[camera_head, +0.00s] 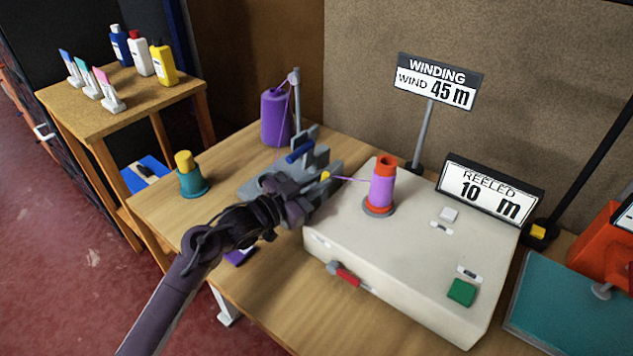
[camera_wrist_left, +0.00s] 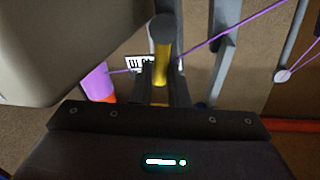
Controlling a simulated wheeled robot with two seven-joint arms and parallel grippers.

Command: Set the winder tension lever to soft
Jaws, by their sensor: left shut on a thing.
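The winder is a cream box (camera_head: 400,260) with a purple yarn cone (camera_head: 381,185) on an orange core on top. Beside it is a grey tension unit (camera_head: 262,187) with a blue cylinder (camera_head: 300,151) across it. My left gripper (camera_head: 312,187) is at this unit, next to the box's left side. A small yellow knob (camera_head: 325,175) shows at its fingertips. In the left wrist view the fingers (camera_wrist_left: 160,88) are closed on the yellow lever (camera_wrist_left: 161,38). The lever's soft marking cannot be seen. My right gripper is out of view.
A red-handled lever (camera_head: 345,275) sticks out of the box's front. A purple spool (camera_head: 275,117) stands behind, its thread running to the unit and cone. A teal pot with a yellow top (camera_head: 190,176) stands left. Signs (camera_head: 437,82) stand at the back.

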